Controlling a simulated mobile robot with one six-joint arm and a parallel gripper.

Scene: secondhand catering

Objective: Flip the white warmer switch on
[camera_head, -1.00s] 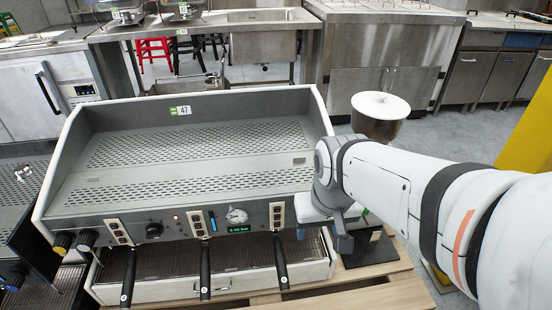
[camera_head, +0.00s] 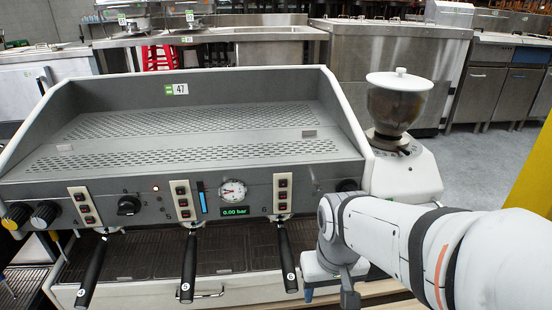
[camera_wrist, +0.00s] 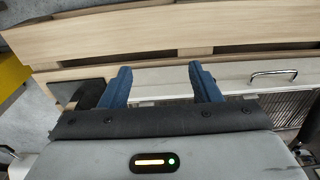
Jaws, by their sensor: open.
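The white espresso machine (camera_head: 345,120) has a grey front panel (camera_head: 258,188) with white button plates, a black knob (camera_head: 129,205), a round gauge (camera_head: 233,192) and a display reading 0.00 bar. I cannot tell which control is the warmer switch. A small light (camera_head: 155,188) glows on the panel. A dark round control (camera_head: 347,186) sits at the panel's right end, above my arm. My gripper (camera_wrist: 160,70) is open and empty, its blue fingers apart. In the head view it is low at the machine's front right corner, mostly hidden by my wrist.
Three black-handled portafilters (camera_head: 188,268) jut forward below the panel. A white grinder (camera_head: 415,172) with a dark hopper stands right of the machine. The wrist view shows wooden slats (camera_wrist: 170,30), a chrome handle (camera_wrist: 273,75) and a dark block (camera_wrist: 75,93).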

